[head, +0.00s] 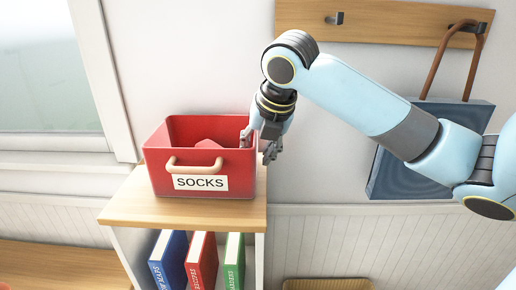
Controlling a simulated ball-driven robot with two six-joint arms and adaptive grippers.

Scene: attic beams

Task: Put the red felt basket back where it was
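The red felt basket (156,170) stands upright on the wooden top of a small shelf unit (125,210). It has a tan handle and a white label reading SOCKS on its front. Something red lies inside, partly hidden by the front wall. My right gripper (258,146) points down at the basket's right rim. Its fingers are spread apart, one on the inner side of the right wall and one on the outer side. The wall between them is partly covered by the gripper. My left gripper is not in view.
Blue, red and green books (201,262) stand in the shelf unit below. A blue bag (392,173) hangs by a brown strap from a wooden hook rail (395,22) at right. A window (45,70) is at left. A wooden surface (50,265) lies lower left.

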